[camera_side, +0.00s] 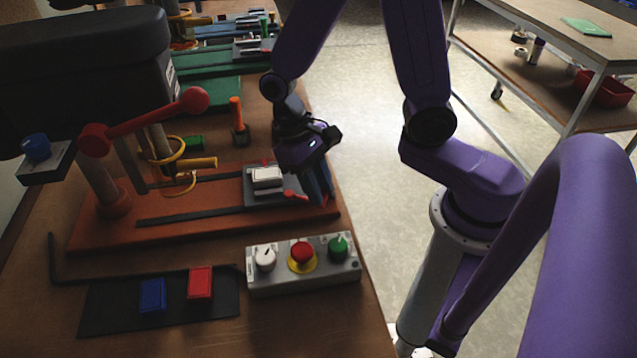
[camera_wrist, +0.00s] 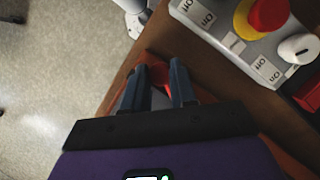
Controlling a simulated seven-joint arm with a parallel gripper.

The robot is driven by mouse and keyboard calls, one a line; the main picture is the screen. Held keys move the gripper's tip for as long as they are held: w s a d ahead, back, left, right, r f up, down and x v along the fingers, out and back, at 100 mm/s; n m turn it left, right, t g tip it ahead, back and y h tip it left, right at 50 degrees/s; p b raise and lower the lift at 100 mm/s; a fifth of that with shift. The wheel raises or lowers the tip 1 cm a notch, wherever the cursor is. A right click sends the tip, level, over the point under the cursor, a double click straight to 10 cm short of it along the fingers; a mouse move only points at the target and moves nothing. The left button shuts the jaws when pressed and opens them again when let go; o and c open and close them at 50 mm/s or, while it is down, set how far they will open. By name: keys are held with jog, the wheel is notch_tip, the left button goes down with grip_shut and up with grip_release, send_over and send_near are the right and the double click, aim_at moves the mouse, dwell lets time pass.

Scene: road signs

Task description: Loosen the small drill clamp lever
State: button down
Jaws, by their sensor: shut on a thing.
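The drill clamp (camera_side: 267,179) is a small grey and white vise on the red drill base (camera_side: 105,235), near the table's right edge. Its small red lever (camera_side: 294,195) shows at the clamp's front right. My gripper (camera_side: 321,190) points down at the clamp's right side, with its dark blue fingers beside the lever. In the wrist view, my gripper (camera_wrist: 157,68) has its fingers on either side of a red part (camera_wrist: 158,75), which looks like the lever. The fingers hide part of it, and the exact contact is hard to see.
A control box (camera_side: 303,265) with white, red and green knobs stands just in front of the drill base. The drill's long red lever (camera_side: 145,120) with a ball end rises at the left. A black mat (camera_side: 100,310) bears blue and red blocks.

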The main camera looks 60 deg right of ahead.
jog(key=c, duration=0.9)
grip_release()
jog(key=shift+r, duration=0.1)
jog(key=v, duration=1.7)
jog(key=shift+r, duration=0.2)
jog(key=s+d+f+n+t, duration=0.2)
jog(key=s+f+n, duration=0.2)
jog(key=s+n, duration=0.2)
jog(key=s+d+f+n+t, duration=0.2)
jog(key=s+n, duration=0.4)
jog(key=s, duration=0.5)
notch_tip(320, 180, down, 2)
jog(key=shift+d+f+n+t, duration=0.1)
jog(key=shift+d+n+t, duration=0.3)
jog(key=shift+d, duration=0.2)
